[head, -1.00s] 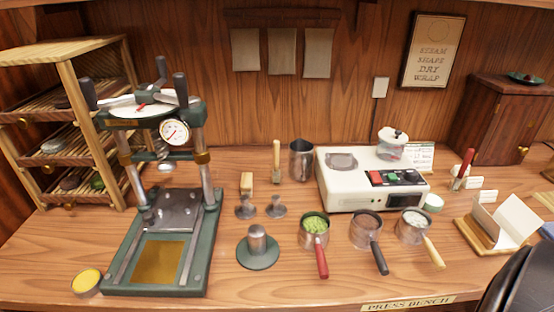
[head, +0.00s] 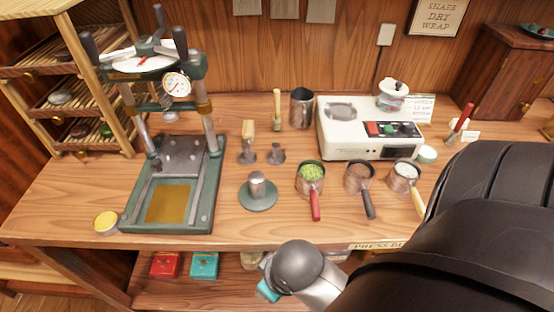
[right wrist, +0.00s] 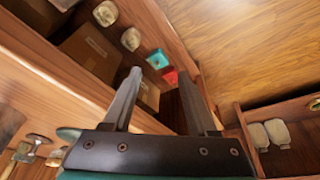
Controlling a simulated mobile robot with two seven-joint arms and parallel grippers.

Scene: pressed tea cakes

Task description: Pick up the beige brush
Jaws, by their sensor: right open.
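The likely beige brush (head: 277,104) stands upright on the bench in the head view, with a pale handle and a darker lower end, left of the steel jug. I cannot make it out in the right wrist view. My right gripper (right wrist: 161,76) is open and empty in the right wrist view, its fingers pointing toward the shelf below the bench. It is low and apart from the brush. In the head view, my right arm covers the lower right, and its fingers are not visible. My left gripper is in neither view.
The green press (head: 172,180) stands left of the brush. A beige-handled tool (head: 248,132), a round metal tamper (head: 257,190), the steel jug (head: 301,108) and several filled pans (head: 310,176) are close around. The white scale (head: 360,145) stands right. Red (head: 165,265) and teal (head: 205,265) boxes lie below.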

